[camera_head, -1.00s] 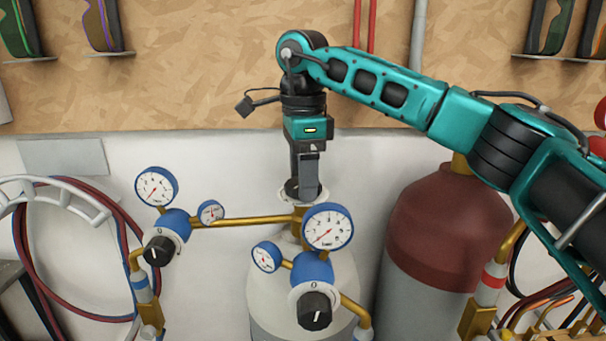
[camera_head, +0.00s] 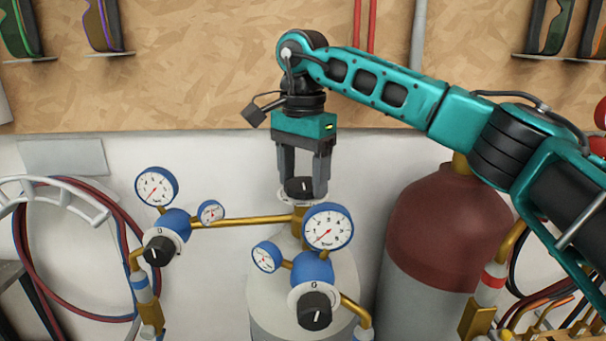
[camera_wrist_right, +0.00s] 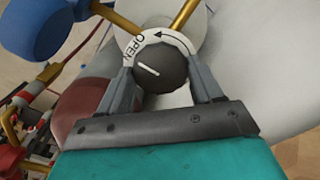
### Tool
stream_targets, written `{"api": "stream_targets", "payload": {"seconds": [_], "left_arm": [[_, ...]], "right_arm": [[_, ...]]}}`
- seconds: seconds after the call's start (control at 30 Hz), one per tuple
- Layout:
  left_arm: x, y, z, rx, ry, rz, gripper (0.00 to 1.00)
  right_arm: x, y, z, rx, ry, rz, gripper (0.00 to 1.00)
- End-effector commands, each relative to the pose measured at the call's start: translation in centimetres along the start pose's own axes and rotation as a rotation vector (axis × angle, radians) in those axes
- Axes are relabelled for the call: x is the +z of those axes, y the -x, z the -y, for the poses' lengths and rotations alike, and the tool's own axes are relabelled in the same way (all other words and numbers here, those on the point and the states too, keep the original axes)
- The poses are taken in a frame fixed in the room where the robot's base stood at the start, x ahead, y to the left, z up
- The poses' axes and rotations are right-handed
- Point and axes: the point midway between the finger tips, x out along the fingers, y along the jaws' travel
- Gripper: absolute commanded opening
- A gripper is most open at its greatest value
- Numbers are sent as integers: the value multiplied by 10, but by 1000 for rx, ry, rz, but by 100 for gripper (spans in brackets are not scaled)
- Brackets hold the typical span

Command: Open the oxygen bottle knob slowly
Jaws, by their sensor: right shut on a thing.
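The oxygen bottle knob (camera_head: 299,187) is a black round knob with a white pointer line on top of the white and grey bottle (camera_head: 345,280). In the right wrist view the knob (camera_wrist_right: 160,70) sits on a white ring marked OPEN with an arrow. My right gripper (camera_head: 303,186) comes down from above and is shut on the knob. Its two fingers lie on opposite sides of the knob, as the right wrist view (camera_wrist_right: 162,82) also shows. My left gripper is in neither view.
Blue gauges (camera_head: 328,227) and black regulator knobs (camera_head: 314,310) stand in front of and below the gripped knob. A brass pipe (camera_head: 240,221) runs left to another regulator (camera_head: 160,250). A dark red and grey bottle (camera_head: 450,230) stands at right. Hoses (camera_head: 45,270) hang at far left.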

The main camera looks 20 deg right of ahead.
Motion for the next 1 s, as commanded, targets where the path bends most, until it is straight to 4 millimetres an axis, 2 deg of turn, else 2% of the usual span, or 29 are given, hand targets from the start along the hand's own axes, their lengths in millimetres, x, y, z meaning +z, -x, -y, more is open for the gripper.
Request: {"api": "stream_targets", "payload": {"seconds": [0.47,0.5,0.77,1.0], "left_arm": [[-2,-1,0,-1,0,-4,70],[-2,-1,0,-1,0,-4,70],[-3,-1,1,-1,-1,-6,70],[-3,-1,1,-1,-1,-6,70]], "right_arm": [[0,1,0,-3,15,1,35],[0,1,0,-3,15,1,66],[0,1,0,-2,15,0,91],[0,1,0,-1,15,0,91]]}}
